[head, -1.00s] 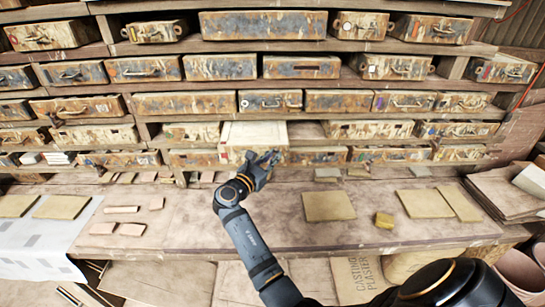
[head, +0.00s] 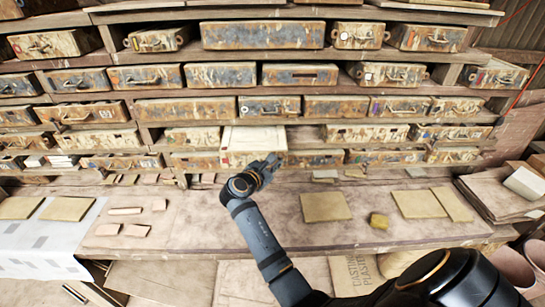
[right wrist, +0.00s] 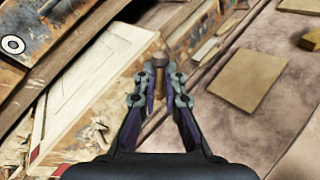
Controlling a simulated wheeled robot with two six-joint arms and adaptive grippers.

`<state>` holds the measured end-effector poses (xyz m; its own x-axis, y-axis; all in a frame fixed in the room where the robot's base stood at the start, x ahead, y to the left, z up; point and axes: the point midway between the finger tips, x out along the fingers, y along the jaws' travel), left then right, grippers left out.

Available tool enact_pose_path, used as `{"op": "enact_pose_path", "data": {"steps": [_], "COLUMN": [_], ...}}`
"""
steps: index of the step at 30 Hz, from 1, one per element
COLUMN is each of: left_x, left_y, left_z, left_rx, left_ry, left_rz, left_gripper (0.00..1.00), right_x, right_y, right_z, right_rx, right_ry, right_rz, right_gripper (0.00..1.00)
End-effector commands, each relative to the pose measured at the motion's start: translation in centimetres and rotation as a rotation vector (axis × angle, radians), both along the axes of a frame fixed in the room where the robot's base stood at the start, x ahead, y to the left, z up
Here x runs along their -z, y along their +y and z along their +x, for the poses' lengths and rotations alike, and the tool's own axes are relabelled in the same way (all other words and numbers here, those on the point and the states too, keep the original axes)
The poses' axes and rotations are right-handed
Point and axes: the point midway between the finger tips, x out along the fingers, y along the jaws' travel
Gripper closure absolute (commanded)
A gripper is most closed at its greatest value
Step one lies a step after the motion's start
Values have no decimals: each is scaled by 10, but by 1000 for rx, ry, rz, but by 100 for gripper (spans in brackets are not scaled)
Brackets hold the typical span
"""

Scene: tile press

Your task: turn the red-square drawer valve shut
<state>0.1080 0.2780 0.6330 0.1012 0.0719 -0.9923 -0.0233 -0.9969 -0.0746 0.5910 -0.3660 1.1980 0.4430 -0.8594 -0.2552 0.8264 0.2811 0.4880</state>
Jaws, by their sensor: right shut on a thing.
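The red-square drawer (head: 253,138) sticks out from the shelf, with its pale top showing. Its small red square is at the left of its front, and also shows in the right wrist view (right wrist: 35,153). My right gripper (head: 273,160) is at the right part of this drawer's front. In the right wrist view its fingers (right wrist: 160,85) are closed around a brown, round-ended peg (right wrist: 161,64), which looks like the valve. How the peg joins the drawer is hidden. My left gripper is not in view.
Rows of worn drawers fill the shelves around the red-square drawer. The bench below holds flat tan tiles (head: 325,207), a small yellow block (head: 379,221) and thin strips. A paper stack (head: 497,192) lies at the right. Bare bench lies below my right gripper.

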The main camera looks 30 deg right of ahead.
Motion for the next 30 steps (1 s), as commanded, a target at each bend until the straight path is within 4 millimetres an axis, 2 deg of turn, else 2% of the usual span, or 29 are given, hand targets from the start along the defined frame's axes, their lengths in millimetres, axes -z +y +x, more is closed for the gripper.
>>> {"op": "enact_pose_path", "data": {"steps": [1, 18, 30], "left_x": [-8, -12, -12], "left_y": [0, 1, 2], "left_z": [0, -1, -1], "left_rx": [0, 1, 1], "left_ry": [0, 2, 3], "left_rz": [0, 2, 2], "left_gripper": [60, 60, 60], "right_x": [-11, 1, 8], "right_y": [-3, -14, -17], "right_z": [0, -6, -8], "right_rx": [1, -2, -2], "right_ry": [-34, -316, -457], "right_rz": [28, 481, 716], "right_gripper": [100, 100, 100]}}
